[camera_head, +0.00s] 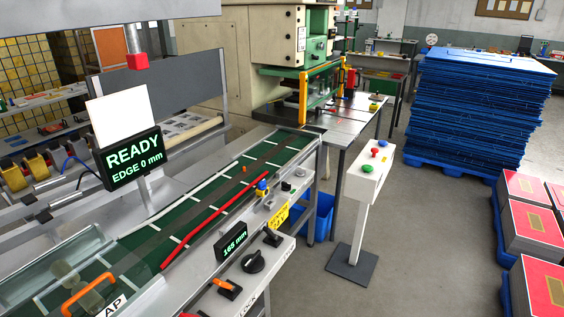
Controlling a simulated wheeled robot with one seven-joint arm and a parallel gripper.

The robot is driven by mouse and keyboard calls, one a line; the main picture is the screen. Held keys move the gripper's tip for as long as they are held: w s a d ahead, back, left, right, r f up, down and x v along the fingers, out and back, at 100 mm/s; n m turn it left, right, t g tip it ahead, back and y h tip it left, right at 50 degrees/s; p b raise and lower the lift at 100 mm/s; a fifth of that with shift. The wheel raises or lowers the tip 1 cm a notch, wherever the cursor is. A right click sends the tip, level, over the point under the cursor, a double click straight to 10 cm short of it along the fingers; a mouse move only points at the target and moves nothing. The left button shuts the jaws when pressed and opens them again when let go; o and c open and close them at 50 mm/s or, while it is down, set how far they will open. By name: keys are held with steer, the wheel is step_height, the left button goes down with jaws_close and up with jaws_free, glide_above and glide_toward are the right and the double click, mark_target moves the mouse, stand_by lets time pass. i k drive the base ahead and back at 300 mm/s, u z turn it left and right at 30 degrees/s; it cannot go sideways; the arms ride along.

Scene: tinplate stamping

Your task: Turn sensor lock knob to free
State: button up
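Several controls sit along the near side of the conveyor, and I cannot tell for sure which is the sensor lock knob. A round black knob (254,261) is on the sloping front panel. An orange-and-black handle (227,287) is to its lower left, near a partly cut-off label that seems to read LOCK (248,306). A black knob (271,237) is further up the panel. A small blue-and-yellow piece (262,188) sits at the belt's near edge. No free or locked marking is readable. My gripper is not in view.
A "165 mm" display (232,242) and a yellow tag (278,216) stand near the knobs. A READY, EDGE 0 mm screen (131,160) rises over the belt. A white button pedestal (364,185) stands to the right. Open floor lies beyond it, before blue stacks (480,105).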

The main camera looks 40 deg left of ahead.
mark_target(262, 186)
steer(key=u, duration=0.35)
steer(key=i, duration=1.4)
steer(key=u, duration=1.6)
steer(key=i, duration=1.05)
steer(key=u, duration=0.85)
